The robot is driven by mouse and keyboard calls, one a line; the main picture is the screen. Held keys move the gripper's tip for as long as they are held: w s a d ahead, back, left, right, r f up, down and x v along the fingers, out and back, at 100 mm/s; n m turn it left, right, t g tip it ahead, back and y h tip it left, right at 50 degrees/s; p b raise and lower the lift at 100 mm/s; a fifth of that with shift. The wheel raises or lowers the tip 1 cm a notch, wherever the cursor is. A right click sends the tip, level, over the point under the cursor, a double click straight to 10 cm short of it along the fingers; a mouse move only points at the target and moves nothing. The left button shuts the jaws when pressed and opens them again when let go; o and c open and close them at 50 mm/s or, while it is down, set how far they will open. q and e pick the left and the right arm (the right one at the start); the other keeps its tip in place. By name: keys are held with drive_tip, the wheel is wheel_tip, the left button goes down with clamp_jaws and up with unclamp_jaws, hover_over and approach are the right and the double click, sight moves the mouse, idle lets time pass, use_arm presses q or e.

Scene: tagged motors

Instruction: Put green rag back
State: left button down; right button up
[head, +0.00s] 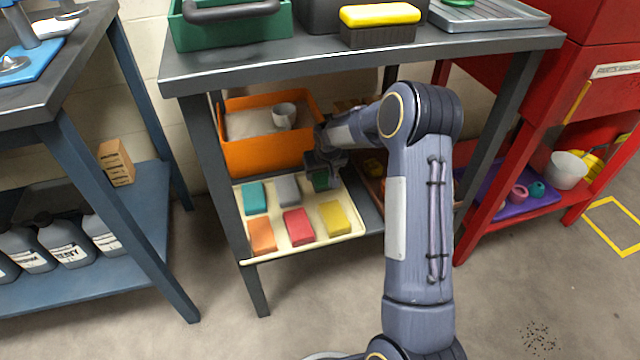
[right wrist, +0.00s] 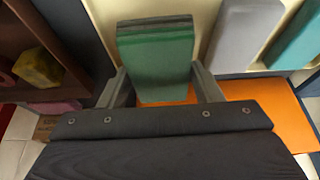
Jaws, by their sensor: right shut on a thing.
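A cream tray (head: 301,248) lies on the lower shelf of the middle table. It holds folded rags: teal (head: 254,196), grey (head: 286,189), orange (head: 261,236), red (head: 298,226) and yellow (head: 335,217). My right gripper (head: 318,168) is at the tray's back right corner, shut on the green rag (head: 321,181). The right wrist view shows the green rag (right wrist: 157,60) between the two fingers, beside the grey rag (right wrist: 243,38). I cannot tell whether the green rag touches the tray. My left gripper is not in view.
An orange bin (head: 262,155) with a white cup stands behind the tray. The tabletop (head: 370,64) is above my right arm. A table leg (head: 226,180) is left of the tray. A brown box with small things is to the right, partly hidden by my arm.

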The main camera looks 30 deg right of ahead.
sight(320, 179)
drive_tip(key=shift+w+f, duration=0.4)
drive_tip(key=shift+f, duration=0.15)
drive_tip(key=shift+w+f+b, duration=0.1)
drive_tip(key=shift+f+b, duration=0.7)
drive_tip(key=shift+f, duration=0.7)
drive_tip(key=shift+f, duration=0.2)
drive_tip(key=o, duration=0.9)
drive_tip(key=shift+r, duration=0.15)
